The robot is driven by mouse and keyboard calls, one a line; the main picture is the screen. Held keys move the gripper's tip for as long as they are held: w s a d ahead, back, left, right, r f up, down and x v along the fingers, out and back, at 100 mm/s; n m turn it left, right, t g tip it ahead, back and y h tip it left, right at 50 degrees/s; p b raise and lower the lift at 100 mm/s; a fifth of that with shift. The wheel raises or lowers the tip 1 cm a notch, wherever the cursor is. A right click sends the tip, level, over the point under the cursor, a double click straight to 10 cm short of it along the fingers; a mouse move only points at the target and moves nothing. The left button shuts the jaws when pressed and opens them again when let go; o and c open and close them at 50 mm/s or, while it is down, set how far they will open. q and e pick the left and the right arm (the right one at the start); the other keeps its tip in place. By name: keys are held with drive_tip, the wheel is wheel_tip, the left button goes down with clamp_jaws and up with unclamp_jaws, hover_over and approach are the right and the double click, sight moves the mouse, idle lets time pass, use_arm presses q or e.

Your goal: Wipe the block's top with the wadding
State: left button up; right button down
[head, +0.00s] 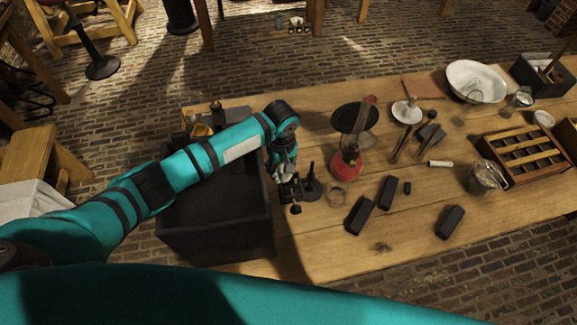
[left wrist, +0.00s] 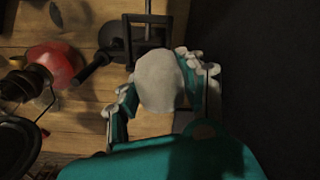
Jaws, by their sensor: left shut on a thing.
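The wadding (left wrist: 160,82) is a pale, rounded wad in the left wrist view. My left gripper (left wrist: 163,92) is shut on it, with a finger on each side. In the head view my left gripper (head: 284,176) is over the table's left part, beside the dark box; the wadding is hard to make out there. Several dark blocks lie on the table to its right: one block (head: 360,215), a second block (head: 388,193) and a third block (head: 449,222). I cannot tell which one the task means. My right gripper is not in view.
A dark open box (head: 215,225) stands left of the gripper. A black stand (head: 311,187) and a red-based lamp (head: 346,167) are close on its right. A small glass jar (head: 337,194) stands near them. A wooden rack (head: 525,155) is far right. The table's front middle is clear.

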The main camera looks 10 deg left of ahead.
sight(281, 165)
use_arm(q)
drive_tip(key=shift+s+a+f, duration=0.15)
drive_tip(key=shift+a, duration=0.1)
drive_tip(key=shift+d+r, duration=0.1)
drive_tip(key=shift+r, duration=2.95)
drive_tip(key=shift+w, duration=0.2)
drive_tip(key=shift+r, duration=1.55)
